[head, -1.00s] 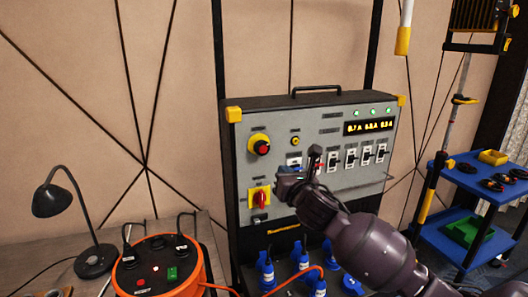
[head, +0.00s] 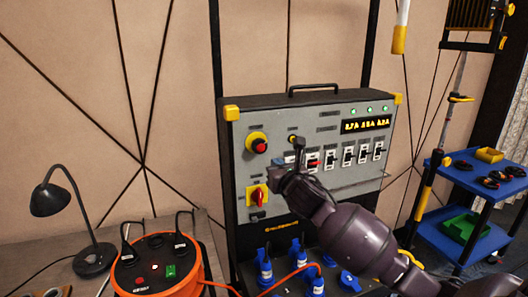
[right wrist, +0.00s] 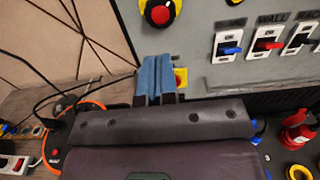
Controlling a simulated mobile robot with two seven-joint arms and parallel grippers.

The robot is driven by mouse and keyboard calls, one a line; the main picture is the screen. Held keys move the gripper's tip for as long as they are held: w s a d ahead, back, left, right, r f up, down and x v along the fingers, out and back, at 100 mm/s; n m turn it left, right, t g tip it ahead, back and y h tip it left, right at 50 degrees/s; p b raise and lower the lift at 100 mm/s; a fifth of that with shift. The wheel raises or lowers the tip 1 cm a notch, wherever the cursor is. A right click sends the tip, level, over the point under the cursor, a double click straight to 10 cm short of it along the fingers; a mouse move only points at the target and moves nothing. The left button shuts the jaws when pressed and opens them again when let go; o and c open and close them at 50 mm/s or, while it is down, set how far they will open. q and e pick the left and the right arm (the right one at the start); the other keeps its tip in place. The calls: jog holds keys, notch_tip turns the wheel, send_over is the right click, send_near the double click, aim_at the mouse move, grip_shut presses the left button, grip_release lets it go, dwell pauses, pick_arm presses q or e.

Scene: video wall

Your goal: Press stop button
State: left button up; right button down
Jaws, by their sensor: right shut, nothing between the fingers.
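A red round push button (head: 257,145) on a yellow collar sits at the upper left of the grey control panel (head: 340,185). It also shows at the top of the right wrist view (right wrist: 160,13). I cannot read a stop label on it. My left gripper is out of view.
A small yellow button (head: 293,138) and a row of rocker switches (head: 348,155) are close to my gripper. The red rotary switch (head: 257,198) is lower left. Below are blue plugs (head: 265,270). An orange cable reel (head: 160,262) and black lamp (head: 62,215) stand left.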

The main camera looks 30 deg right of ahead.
aim_at(261, 148)
jog(key=x, duration=0.8)
jog(key=shift+w+p, duration=0.35)
jog(key=shift+w+d, duration=0.15)
jog(key=shift+w, duration=0.55)
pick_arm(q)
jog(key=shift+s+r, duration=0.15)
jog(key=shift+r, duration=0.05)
pick_arm(e)
jog(key=shift+w, duration=0.1)
